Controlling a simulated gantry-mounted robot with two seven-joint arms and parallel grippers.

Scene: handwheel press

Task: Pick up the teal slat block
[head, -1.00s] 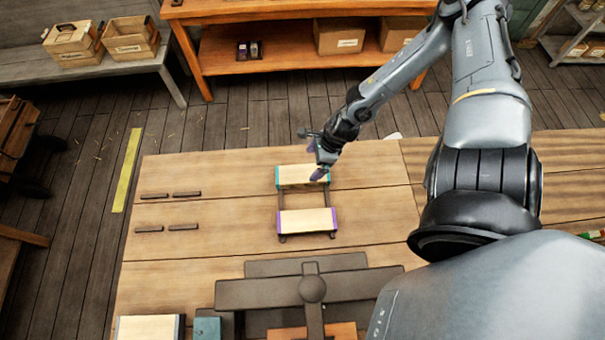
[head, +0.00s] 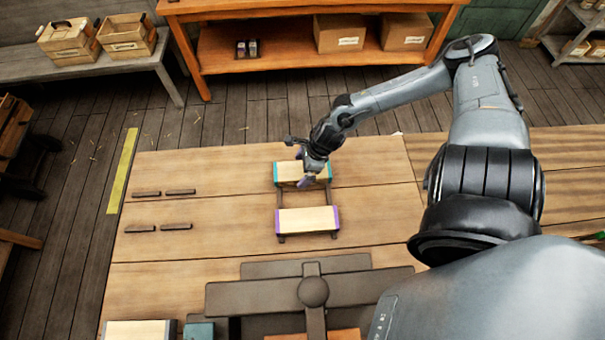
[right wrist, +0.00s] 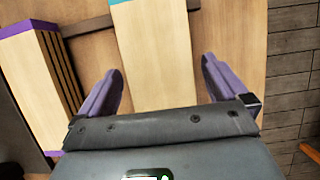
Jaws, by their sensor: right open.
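The teal slat block (head: 289,171), pale wood with teal ends, lies across the far part of a dark rack on the table. My right gripper (head: 303,170) is over it, with its purple fingers open. In the right wrist view the teal slat block (right wrist: 155,55) runs between the two open fingers (right wrist: 160,88), apart from both; one teal end shows at the top edge. A similar block with purple ends (head: 308,220) lies at the near side of the rack. It also shows at the left of the right wrist view (right wrist: 35,85). My left gripper is not in view.
A dark handwheel press (head: 313,291) stands at the table's near edge. Several dark bars (head: 161,210) lie on the table at the left. Another pale block (head: 138,330) is at the bottom left. The table (head: 215,240) is clear around the rack.

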